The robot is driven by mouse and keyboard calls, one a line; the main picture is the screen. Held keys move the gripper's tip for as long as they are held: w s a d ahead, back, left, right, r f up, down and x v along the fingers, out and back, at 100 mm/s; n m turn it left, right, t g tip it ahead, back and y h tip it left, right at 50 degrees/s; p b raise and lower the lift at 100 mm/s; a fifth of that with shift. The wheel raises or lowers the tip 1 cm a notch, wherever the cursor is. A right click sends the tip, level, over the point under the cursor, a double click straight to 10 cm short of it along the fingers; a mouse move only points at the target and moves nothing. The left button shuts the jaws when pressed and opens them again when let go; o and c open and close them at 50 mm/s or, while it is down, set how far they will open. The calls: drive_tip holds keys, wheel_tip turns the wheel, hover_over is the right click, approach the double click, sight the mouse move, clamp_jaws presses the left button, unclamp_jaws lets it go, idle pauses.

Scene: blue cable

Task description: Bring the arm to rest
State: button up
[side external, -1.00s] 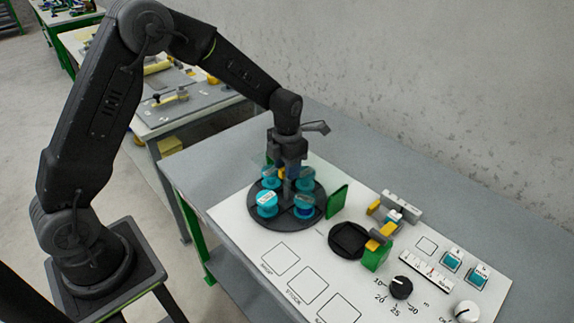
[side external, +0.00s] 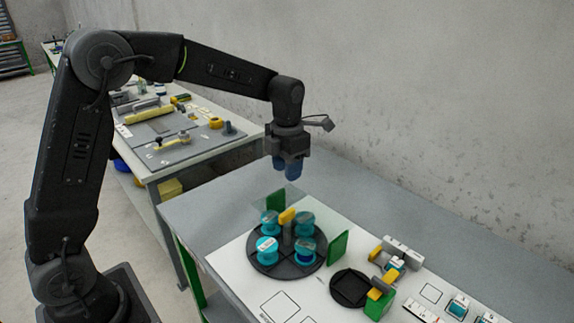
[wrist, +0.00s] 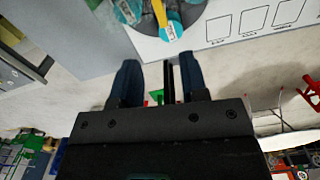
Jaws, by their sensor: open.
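My gripper (side external: 291,172) hangs in the air above the round dark carousel (side external: 268,264), pointing down, apart from everything below. Its two blue fingers are spread with nothing between them in the wrist view (wrist: 158,80). The carousel carries several teal spools (side external: 267,250) around a centre post with a yellow top (side external: 288,215). One spool has dark blue on it. In the wrist view some teal spools (wrist: 128,10) show at the top edge, partly cut off.
A green upright plate (side external: 338,248) stands right of the carousel. A black round recess (side external: 350,288) and a yellow-and-grey fixture (side external: 390,262) lie further right. A second bench (side external: 180,140) with parts stands behind. The air around my gripper is clear.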

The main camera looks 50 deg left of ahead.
drive_tip(key=shift+r, duration=0.25)
drive_tip(key=s+d+r+m+t, duration=0.15)
drive_tip(key=s+r+m, duration=0.25)
drive_tip(key=s+m, duration=0.4)
drive_tip(key=s+r+m+t, duration=0.2)
drive_tip(key=s+r+m, duration=0.25)
drive_tip(key=m, duration=0.55)
drive_tip(key=s+f+m+t, duration=0.1)
drive_tip(key=s+m+t, duration=0.1)
drive_tip(key=s+m, duration=1)
drive_tip(key=shift+s+d+f+m, duration=0.3)
drive_tip(key=shift+d+f+m, duration=0.15)
drive_tip(key=shift+m, duration=1.85)
